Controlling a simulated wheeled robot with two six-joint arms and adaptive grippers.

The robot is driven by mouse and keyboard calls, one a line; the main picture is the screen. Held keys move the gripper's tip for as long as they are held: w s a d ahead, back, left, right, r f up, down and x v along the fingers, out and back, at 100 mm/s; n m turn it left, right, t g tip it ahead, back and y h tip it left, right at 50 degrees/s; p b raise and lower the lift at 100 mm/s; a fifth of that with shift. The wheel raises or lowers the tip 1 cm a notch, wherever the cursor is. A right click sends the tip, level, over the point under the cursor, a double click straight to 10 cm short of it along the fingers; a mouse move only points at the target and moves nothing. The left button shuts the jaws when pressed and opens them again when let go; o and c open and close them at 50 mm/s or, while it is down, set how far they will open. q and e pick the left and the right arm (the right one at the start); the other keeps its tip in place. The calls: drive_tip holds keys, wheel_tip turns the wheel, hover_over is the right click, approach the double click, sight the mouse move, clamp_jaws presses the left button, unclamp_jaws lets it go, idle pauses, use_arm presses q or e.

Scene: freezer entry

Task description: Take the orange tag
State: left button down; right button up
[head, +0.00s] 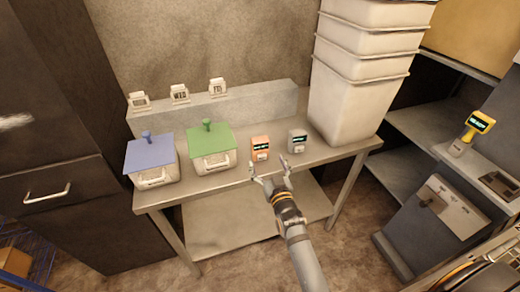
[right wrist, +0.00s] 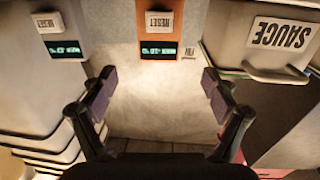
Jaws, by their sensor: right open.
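The orange tag (head: 260,148) stands upright on the metal table, between the green-lidded box and a grey tag (head: 297,141). In the right wrist view the orange tag (right wrist: 160,32) appears upside down, with a RESET label and a lit dark display. My right gripper (head: 268,167) is open and empty at the table's front edge, just in front of the orange tag. In the right wrist view its two fingers (right wrist: 158,78) are spread, with the orange tag beyond and between them, not touching. My left gripper is not in view.
The green-lidded box (head: 210,150) and blue-lidded box (head: 150,160) stand left. The wrist view shows a SAUCE label (right wrist: 283,33). Small labelled holders line the raised back ledge (head: 220,106). Stacked white bins (head: 350,100) stand right. A yellow-headed device (head: 480,122) sits far right.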

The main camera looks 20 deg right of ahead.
sight(261, 146)
drive_tip(key=w+b, duration=0.1)
drive_tip(key=w, duration=0.3)
drive_tip(key=shift+w+d, duration=0.1)
drive_tip(key=shift+w, duration=0.1)
drive_tip(key=w, duration=0.2)
drive_tip(key=w+b, duration=0.1)
drive_tip(key=w, duration=0.2)
drive_tip(key=shift+w+d+r, duration=0.1)
drive_tip(key=shift+d, duration=0.1)
drive_tip(key=shift+w, duration=0.4)
drive_tip(key=shift+s, duration=0.15)
drive_tip(key=shift+c, duration=0.6)
drive_tip(key=c, duration=0.9)
drive_tip(key=shift+c, duration=1.3)
drive_tip(key=shift+r, duration=0.1)
